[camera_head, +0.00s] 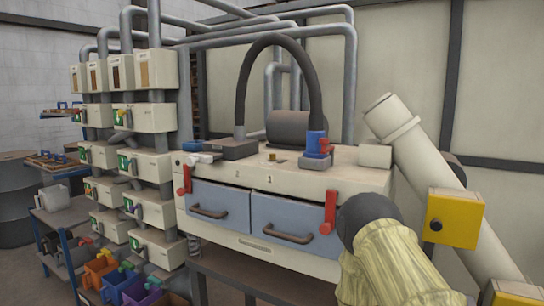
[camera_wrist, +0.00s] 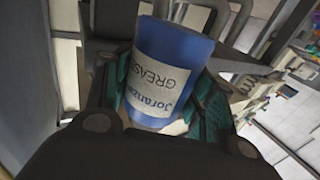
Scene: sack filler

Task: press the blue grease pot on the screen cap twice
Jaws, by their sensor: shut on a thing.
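In the wrist view the blue grease pot (camera_wrist: 178,42), with a pale label reading GREASE, sits tilted between the fingers of my gripper (camera_wrist: 165,98). The gripper is shut on it, with green pads against both sides. I cannot make out my gripper in the head view. In the head view a small brass-coloured piece (camera_head: 272,157) stands on top of the cream machine; I cannot tell whether it is the screen cap. No contact between the pot and a cap can be seen.
The cream machine (camera_head: 340,178) has two blue-grey drawers (camera_head: 290,215) and red levers (camera_head: 330,212). A blue piece (camera_head: 317,143) and a black hose (camera_head: 282,40) stand on top. A white tube (camera_head: 430,150) with yellow boxes (camera_head: 455,218) slants at right. Dispensers (camera_head: 150,118) line the left.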

